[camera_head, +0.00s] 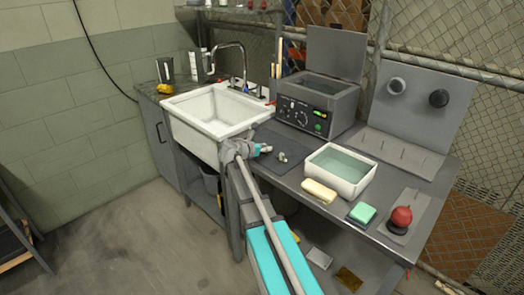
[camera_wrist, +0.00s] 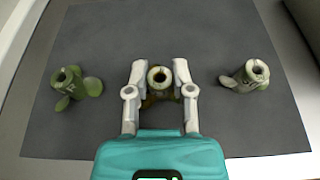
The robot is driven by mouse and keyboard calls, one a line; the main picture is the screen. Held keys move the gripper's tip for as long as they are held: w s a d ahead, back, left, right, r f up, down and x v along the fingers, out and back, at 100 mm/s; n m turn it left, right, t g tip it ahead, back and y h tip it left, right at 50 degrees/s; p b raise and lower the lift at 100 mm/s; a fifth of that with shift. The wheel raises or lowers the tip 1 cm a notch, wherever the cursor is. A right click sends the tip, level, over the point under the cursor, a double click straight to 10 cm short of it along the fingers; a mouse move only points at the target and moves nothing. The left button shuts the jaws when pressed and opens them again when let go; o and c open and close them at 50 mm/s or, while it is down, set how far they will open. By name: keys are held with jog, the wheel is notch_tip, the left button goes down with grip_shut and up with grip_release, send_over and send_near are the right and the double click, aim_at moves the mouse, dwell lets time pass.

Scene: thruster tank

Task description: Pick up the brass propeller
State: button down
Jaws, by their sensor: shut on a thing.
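The brass propeller (camera_wrist: 159,77) stands upright in the middle of the wrist view, its round hub and bore facing the camera. Its lower part is dark brass and partly hidden by my fingers. My gripper (camera_wrist: 160,70) is shut on it, one pale finger on each side of the hub. A greenish propeller (camera_wrist: 70,85) stands to the left and another (camera_wrist: 247,77) to the right, both apart from my fingers. In the head view my gripper (camera_head: 264,149) is low over the dark mat (camera_head: 290,176), and the brass propeller is hidden there.
The white sink (camera_head: 212,112) is left of the mat. The grey control box (camera_head: 318,105) stands behind. A white basin of liquid (camera_head: 341,170), a cream block (camera_head: 319,192), a green sponge (camera_head: 362,213) and a red bulb (camera_head: 401,217) are to the right.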

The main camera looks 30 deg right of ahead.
jog(key=shift+r, duration=0.2)
jog(key=shift+r+p, duration=0.7)
jog(key=shift+p, duration=0.2)
jog(key=s+a+r+p, duration=0.4)
jog(key=s+r+p, duration=0.7)
jog(key=s, duration=0.2)
jog(key=shift+s, duration=0.2)
jog(key=shift+r, duration=0.1)
jog(key=shift+r, duration=0.1)
jog(key=shift+w+r+p, duration=0.15)
jog(key=shift+r+p, duration=0.45)
jog(key=shift+p, duration=0.15)
